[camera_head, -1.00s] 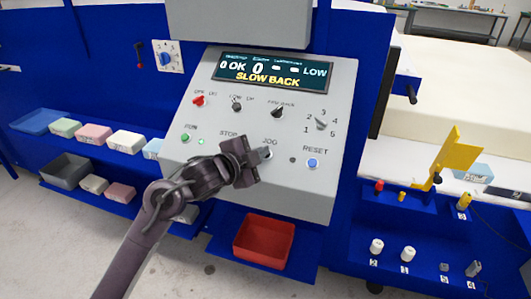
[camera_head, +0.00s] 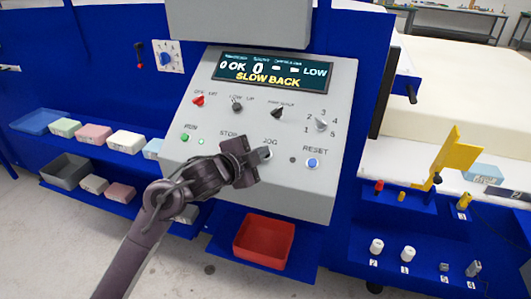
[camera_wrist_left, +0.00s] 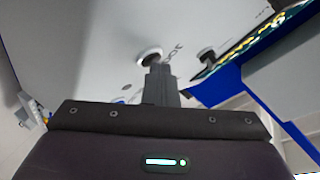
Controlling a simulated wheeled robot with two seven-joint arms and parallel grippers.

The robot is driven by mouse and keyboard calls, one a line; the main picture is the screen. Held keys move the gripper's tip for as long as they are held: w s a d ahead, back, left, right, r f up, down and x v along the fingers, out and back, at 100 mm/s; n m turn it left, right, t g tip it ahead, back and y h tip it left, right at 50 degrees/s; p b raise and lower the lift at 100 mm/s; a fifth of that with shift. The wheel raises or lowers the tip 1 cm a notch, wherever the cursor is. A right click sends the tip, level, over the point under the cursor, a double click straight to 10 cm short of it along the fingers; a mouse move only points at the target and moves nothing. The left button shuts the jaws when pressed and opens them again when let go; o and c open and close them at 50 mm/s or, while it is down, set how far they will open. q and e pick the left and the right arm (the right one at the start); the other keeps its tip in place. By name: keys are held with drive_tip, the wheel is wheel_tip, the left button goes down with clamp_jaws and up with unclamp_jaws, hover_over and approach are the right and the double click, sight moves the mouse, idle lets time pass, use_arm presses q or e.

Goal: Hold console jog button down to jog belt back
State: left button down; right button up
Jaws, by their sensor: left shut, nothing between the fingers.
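The grey sloped console (camera_head: 215,125) stands in the middle of the head view. Its display (camera_head: 272,72) reads "0 OK 0", "LOW" and "SLOW BACK". My left gripper (camera_head: 265,153) is shut and empty, with its fingertips at the button under the JOG label. The fingers hide most of that button in the head view. I cannot tell how far the button is pressed. My right gripper is not in view.
The console also carries a green RUN button (camera_head: 185,138), a blue RESET button (camera_head: 312,163), and several switches and knobs above. A red tray (camera_head: 263,242) sits below. Foam blocks (camera_head: 94,132) line a blue shelf at left. A yellow flag-shaped part (camera_head: 456,152) stands at right.

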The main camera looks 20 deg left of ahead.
use_arm(q)
drive_tip(key=shift+s+r+p, duration=0.45)
drive_tip(key=shift+r+p, duration=0.3)
drive_tip(key=shift+s+r+p, duration=0.15)
drive_tip(key=shift+r+p, duration=0.3)
drive_tip(key=shift+p, duration=0.05)
drive_tip(key=s+r+p, duration=0.2)
drive_tip(key=r+p, duration=0.1)
drive_tip(key=shift+s+r, duration=0.15)
